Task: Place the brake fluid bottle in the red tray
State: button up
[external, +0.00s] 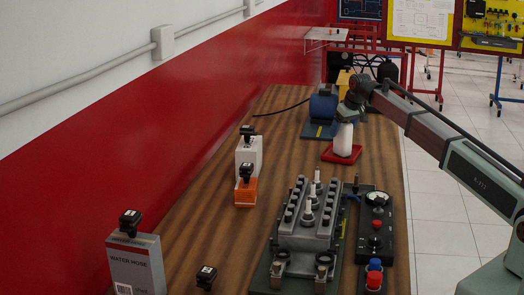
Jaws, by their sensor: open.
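A white bottle (344,139), which I take to be the brake fluid bottle, stands upright over the red tray (330,155) on the wooden table. Its base appears to rest inside the tray. My gripper (350,112) is at the top of the bottle, reaching in from the right. The gripper is open, with its fingers around or just above the bottle's top. The cap and fingertips are dark and small, so contact between them cannot be told.
A blue cylindrical device (322,106) stands just behind the tray. A grey engine block (308,222) and a black control panel (375,225) fill the front right. White and orange containers (246,190) and a grey water hose box (137,265) stand at left. The table's middle is clear.

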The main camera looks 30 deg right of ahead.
jog(key=shift+r, duration=0.1)
jog(key=v, duration=1.2)
